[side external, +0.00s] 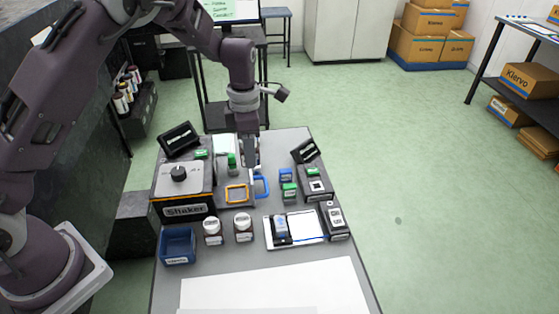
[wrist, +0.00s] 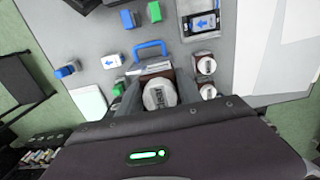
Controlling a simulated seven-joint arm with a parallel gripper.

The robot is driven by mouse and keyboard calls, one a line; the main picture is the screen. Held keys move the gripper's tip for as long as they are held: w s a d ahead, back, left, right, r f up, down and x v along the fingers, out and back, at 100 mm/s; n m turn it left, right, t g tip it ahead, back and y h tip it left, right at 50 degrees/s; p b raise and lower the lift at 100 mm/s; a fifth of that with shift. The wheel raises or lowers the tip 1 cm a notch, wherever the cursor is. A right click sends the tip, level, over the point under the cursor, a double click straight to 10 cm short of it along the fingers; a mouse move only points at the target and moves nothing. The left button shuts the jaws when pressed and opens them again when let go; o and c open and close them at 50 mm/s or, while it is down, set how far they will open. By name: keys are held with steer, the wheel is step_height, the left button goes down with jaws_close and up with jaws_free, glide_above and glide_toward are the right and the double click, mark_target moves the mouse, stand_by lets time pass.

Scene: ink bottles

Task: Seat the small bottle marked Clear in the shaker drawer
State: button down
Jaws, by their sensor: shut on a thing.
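My gripper (side external: 251,166) points down by the shaker's blue drawer handle (side external: 261,186). In the wrist view my gripper (wrist: 157,88) is shut on a white-capped bottle (wrist: 160,96) with a dark brown body. Its cap lettering is too blurred to read. The blue handle (wrist: 150,47) lies just beyond the bottle there.
Two other white-capped bottles (side external: 212,231) (side external: 243,228) stand in front of the shaker, near a blue bin (side external: 178,245). Green and blue blocks (side external: 289,189) and a white tray (side external: 309,230) lie to the right. The table's front has a clear white sheet (side external: 275,285).

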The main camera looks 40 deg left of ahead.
steer(key=s+a, duration=0.2)
steer(key=a, duration=0.3)
glide_toward(237, 195)
steer(key=shift+f, duration=2.35)
steer(key=shift+f, duration=0.7)
steer(key=shift+c, duration=1.6)
jaws_free()
